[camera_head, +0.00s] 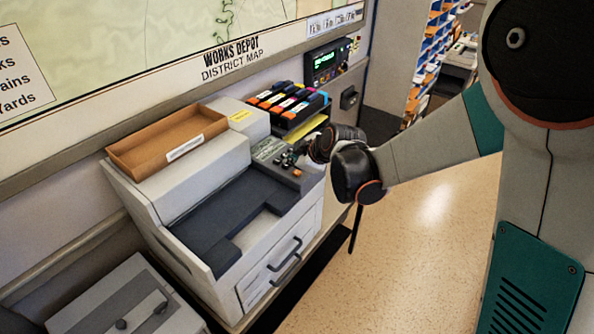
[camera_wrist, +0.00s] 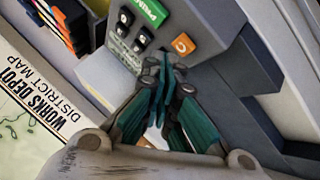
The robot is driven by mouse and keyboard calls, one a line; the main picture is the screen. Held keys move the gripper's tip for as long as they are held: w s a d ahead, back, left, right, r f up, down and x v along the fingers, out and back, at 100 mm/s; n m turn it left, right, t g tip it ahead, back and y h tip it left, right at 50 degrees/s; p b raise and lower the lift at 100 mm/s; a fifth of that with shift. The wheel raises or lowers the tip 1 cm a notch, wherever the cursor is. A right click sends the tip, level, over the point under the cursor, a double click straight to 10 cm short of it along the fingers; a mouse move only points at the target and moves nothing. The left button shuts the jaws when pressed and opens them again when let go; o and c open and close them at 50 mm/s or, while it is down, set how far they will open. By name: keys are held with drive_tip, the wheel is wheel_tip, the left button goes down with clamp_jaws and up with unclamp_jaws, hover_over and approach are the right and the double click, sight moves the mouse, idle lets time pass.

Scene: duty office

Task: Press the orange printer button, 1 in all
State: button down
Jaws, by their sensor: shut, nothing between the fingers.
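The printer (camera_head: 215,195) is a large light grey machine with a dark output tray, standing below the wall map. Its control panel (camera_head: 268,152) is at its right side and carries dark buttons and one orange button (camera_head: 297,173). In the wrist view the orange button (camera_wrist: 183,44) shows close ahead, beside a green label (camera_wrist: 150,10) and dark buttons (camera_wrist: 142,38). My gripper (camera_wrist: 170,68) is shut and empty, its fingertips just short of the orange button in that picture. I cannot tell whether they touch the panel. In the head view my gripper (camera_head: 295,155) is over the panel, partly hidden.
A brown tray (camera_head: 170,140) sits on top of the printer. Colored cartridges (camera_head: 290,104) stand behind the panel. A grey box (camera_head: 130,300) is at the front left. Open floor (camera_head: 420,250) lies to the right, with shelves (camera_head: 432,50) at the back.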

sight(295, 174)
drive_tip(key=shift+r, duration=0.1)
drive_tip(key=shift+r+p, duration=1.55)
drive_tip(key=shift+r, duration=0.9)
drive_tip(key=s+d+f+m+h+b, duration=0.2)
drive_tip(key=s+d+m+b, duration=0.6)
drive_tip(key=s, duration=0.7)
drive_tip(key=s+d+f+m+h+b, duration=0.3)
drive_tip(key=s+d+f+m+b, duration=0.2)
drive_tip(key=s+d, duration=0.7)
drive_tip(key=s+m+b, duration=0.2)
drive_tip(key=s+b, duration=0.1)
drive_tip(key=shift+s+f+m+g, duration=0.15)
drive_tip(key=shift+f+m+g, duration=0.15)
drive_tip(key=shift+m, duration=0.1)
